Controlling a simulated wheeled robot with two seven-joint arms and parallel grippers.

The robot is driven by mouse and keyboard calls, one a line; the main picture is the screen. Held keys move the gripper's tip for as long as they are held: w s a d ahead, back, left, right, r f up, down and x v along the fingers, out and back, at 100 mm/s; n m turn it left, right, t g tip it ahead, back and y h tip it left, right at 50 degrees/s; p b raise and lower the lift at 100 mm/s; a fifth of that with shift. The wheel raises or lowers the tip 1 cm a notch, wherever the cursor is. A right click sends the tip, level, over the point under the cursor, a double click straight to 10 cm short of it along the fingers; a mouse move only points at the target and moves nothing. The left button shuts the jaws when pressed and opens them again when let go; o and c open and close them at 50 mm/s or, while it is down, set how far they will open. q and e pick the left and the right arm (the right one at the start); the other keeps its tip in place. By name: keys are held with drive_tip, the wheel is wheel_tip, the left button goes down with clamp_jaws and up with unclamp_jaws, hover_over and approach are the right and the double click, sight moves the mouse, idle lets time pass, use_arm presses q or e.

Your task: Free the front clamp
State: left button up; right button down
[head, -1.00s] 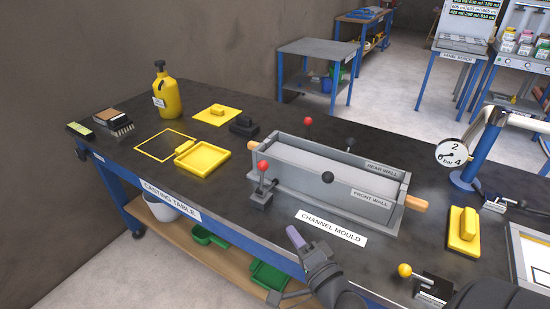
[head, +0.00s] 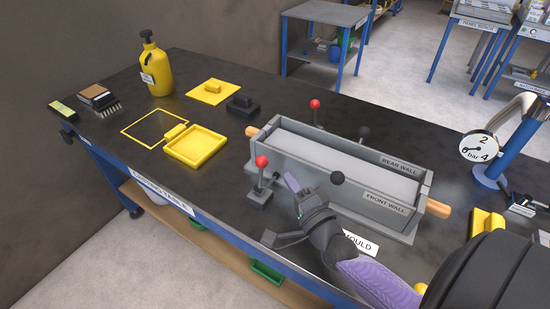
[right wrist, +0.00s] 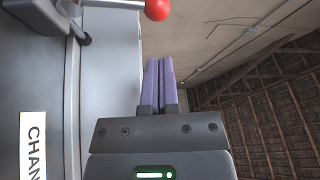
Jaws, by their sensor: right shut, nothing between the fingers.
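The channel mould (head: 335,165) is a long grey box on the casting table. A front clamp with a red ball knob (head: 261,162) stands upright on a dark base (head: 259,195) at its front left. A black ball (head: 337,178) shows at the middle of the front wall (head: 385,199). My right gripper (head: 291,182) has its purple fingers together, just right of the red-knobbed clamp and apart from it in the head view. In the right wrist view the shut fingers (right wrist: 158,85) are empty, with the red ball (right wrist: 158,10) beyond their tips. My left gripper is out of view.
Behind the mould stand another red-knobbed lever (head: 315,104) and a black ball (head: 364,131). A pressure gauge (head: 479,147) stands right. The table's front-left strip is clear.

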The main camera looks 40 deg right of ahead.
sight(261, 176)
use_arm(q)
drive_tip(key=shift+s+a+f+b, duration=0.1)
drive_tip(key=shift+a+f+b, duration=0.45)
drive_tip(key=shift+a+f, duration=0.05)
use_arm(e)
drive_tip(key=w, duration=0.7)
drive_tip(key=shift+d+r, duration=0.35)
drive_tip(key=shift+d, duration=0.1)
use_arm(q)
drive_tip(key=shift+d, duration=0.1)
use_arm(e)
drive_tip(key=shift+w, duration=0.1)
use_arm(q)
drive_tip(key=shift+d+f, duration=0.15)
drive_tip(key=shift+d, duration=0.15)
use_arm(e)
drive_tip(key=shift+a+r+n, duration=0.1)
drive_tip(key=shift+a+n, duration=0.15)
drive_tip(key=shift+n, duration=0.15)
